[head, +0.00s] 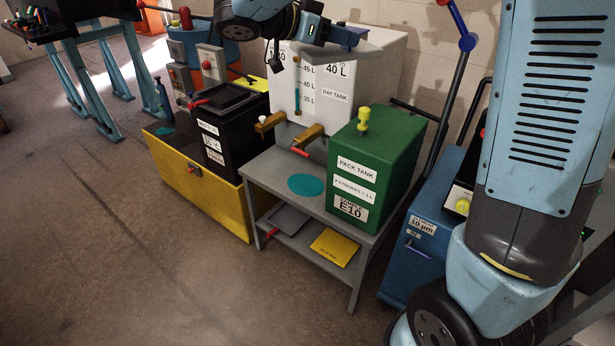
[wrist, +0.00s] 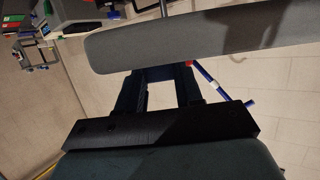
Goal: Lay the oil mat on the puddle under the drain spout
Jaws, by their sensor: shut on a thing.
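My gripper (head: 340,34) is at the top of the head view, shut on a flat grey mat (head: 372,44), which it holds in the air in front of the white day tank. In the wrist view the mat (wrist: 190,38) spans the picture beyond the fingers (wrist: 158,76). A teal puddle (head: 306,185) lies on the grey stand's top (head: 272,168). A brass spout (head: 308,135) with a red lever sticks out from the day tank above the puddle. The mat is well above the puddle and apart from it.
The green pack tank (head: 375,172) stands right of the puddle. A black tank (head: 228,135) on a yellow cabinet (head: 205,192) stands left. The stand's lower shelf holds a dark tray (head: 289,219) and a yellow sheet (head: 334,247). The day tank (head: 345,75) is behind. Floor at left is clear.

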